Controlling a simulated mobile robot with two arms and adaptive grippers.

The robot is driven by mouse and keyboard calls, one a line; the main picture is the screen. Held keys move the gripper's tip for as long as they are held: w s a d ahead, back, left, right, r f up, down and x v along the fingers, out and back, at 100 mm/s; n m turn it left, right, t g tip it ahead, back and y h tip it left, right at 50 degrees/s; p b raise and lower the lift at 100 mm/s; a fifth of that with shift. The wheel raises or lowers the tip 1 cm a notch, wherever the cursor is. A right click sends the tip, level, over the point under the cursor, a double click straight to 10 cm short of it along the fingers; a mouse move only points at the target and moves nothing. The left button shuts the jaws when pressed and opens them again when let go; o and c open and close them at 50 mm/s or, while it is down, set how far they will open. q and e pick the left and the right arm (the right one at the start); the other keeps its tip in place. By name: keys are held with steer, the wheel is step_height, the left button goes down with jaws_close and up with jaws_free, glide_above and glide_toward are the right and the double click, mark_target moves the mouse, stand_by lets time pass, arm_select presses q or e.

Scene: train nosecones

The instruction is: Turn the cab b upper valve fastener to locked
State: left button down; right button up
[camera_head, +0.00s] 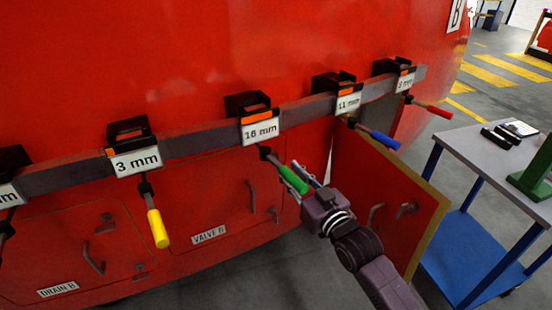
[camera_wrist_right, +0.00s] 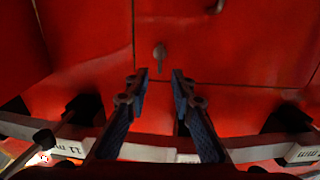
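The red hatch labelled VALVE B (camera_head: 209,235) is on the lower side of the red nosecone. It has a bent handle (camera_head: 250,195) and a small fastener (camera_head: 273,214) near its lower right. In the right wrist view a small grey fastener (camera_wrist_right: 159,52) sits beside panel seams, just beyond my fingertips and apart from them. I cannot make out this fastener clearly in the head view. My right gripper (camera_head: 303,181) is at the hatch's right side, close to the green-handled tool; it also shows in the right wrist view (camera_wrist_right: 159,75), open and empty. My left gripper is out of view.
A dark rail (camera_head: 200,141) crosses above, carrying labelled tool holders. Green (camera_head: 293,180), yellow (camera_head: 157,228), blue (camera_head: 378,139) and red (camera_head: 433,109) handled tools hang there. An open red door (camera_head: 385,195) stands right of my arm. A grey-topped cart (camera_head: 480,150) is farther right.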

mark_target(278, 158)
steer(key=shift+p+x, duration=0.35)
steer(key=shift+x, duration=3.25)
steer(key=shift+f, duration=0.15)
steer(key=shift+d, duration=0.1)
jaws_close()
